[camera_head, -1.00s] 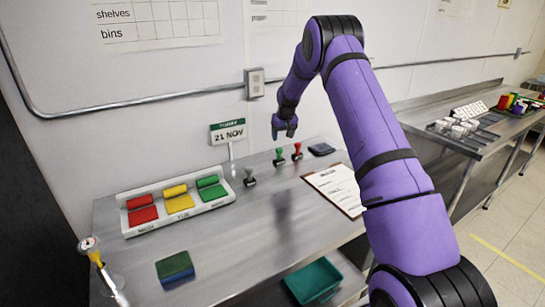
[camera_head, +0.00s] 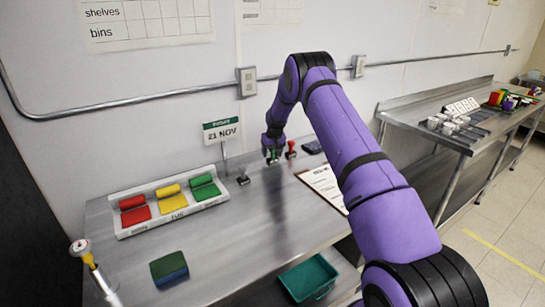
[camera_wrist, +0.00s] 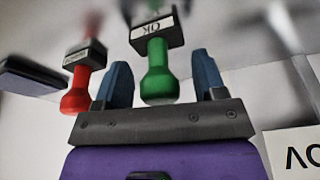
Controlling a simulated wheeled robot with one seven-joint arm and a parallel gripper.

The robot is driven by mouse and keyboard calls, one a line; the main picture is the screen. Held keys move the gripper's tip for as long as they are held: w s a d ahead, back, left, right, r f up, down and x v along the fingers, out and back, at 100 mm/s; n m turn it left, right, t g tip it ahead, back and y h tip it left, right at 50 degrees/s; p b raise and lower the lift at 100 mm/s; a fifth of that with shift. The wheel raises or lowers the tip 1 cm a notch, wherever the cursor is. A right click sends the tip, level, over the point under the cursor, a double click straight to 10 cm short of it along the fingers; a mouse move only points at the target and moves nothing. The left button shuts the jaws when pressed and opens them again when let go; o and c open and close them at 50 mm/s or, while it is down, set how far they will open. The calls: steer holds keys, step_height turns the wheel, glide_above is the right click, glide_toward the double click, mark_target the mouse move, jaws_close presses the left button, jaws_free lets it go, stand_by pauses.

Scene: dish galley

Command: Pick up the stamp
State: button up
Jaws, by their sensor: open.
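Three stamps stand in a row at the back of the steel table: a dark one (camera_head: 243,179), a green one (camera_head: 272,157) and a red one (camera_head: 291,149). My gripper (camera_head: 273,151) is down at the green stamp and partly hides it. In the wrist view, my gripper (camera_wrist: 163,72) has its two blue fingers apart, with the green handle (camera_wrist: 158,82) between them and gaps on both sides. That stamp's black block has a white label reading "OK". The red stamp (camera_wrist: 78,90) is just outside the left finger.
A white tray (camera_head: 122,233) of red, yellow and green pieces lies left. A date sign (camera_head: 222,131) stands behind. A clipboard (camera_head: 325,185) and dark pad (camera_head: 313,147) lie right. A sponge (camera_head: 169,268) is in front; a green bin (camera_head: 308,277) sits below.

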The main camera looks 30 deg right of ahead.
steer(key=shift+f, duration=0.25)
steer(key=c, duration=1)
steer(key=shift+w+r, duration=0.1)
steer(key=shift+r, duration=0.75)
step_height(320, 180, up, 2)
steer(key=s+a, duration=0.2)
steer(key=s, duration=0.2)
steer(key=s+a+r, duration=0.1)
steer(key=s+a, duration=0.2)
steer(key=s, duration=0.2)
steer(key=s+a, duration=0.2)
steer(key=s, duration=0.3)
steer(key=shift+s+a+r, duration=0.15)
steer(key=shift+a+r, duration=0.05)
steer(key=shift+a, duration=0.05)
